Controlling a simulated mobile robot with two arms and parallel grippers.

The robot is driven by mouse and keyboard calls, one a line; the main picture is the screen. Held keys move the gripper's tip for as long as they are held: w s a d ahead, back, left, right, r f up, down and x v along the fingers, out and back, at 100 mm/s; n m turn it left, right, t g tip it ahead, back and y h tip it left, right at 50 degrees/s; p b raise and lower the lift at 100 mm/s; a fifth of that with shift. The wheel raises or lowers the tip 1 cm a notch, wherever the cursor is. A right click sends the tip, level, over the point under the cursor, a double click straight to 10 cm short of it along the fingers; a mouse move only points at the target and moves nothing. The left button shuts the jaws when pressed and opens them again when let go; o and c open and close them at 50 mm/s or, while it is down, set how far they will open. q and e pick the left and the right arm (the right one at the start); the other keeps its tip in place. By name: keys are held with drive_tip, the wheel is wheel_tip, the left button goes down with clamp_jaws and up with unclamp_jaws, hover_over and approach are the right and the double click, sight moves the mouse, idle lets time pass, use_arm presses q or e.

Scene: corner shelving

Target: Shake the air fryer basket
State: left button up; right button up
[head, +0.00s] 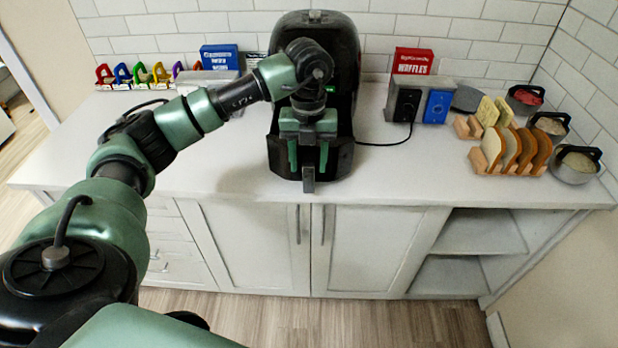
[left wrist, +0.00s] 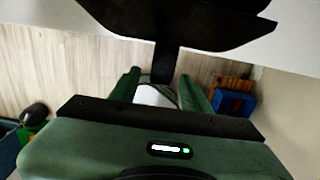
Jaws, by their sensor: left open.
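The black air fryer (head: 343,45) stands on the counter against the tiled wall. Its basket (head: 343,157) is at the lower front, with the handle (head: 308,181) sticking out toward me. My left gripper (head: 308,158) is open, in front of the fryer, with its green fingers pointing down just above the handle. In the left wrist view, the dark handle (left wrist: 164,60) runs down from the basket front toward the gap between the two green fingers. I cannot tell whether they touch it. My arm hides part of the fryer front. My right gripper is not in view.
A toaster (head: 421,98) stands right of the fryer, its cord (head: 385,143) on the counter. Bread racks (head: 510,150) and pots (head: 576,164) fill the right corner. Coloured clips (head: 140,74) and a blue box (head: 219,57) stand at back left. The counter's front left is clear.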

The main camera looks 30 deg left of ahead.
use_arm(q)
drive_tip(key=shift+f+p, duration=0.65)
drive_tip(key=shift+f, duration=2.35)
clamp_jaws()
drive_tip(key=shift+w, duration=0.1)
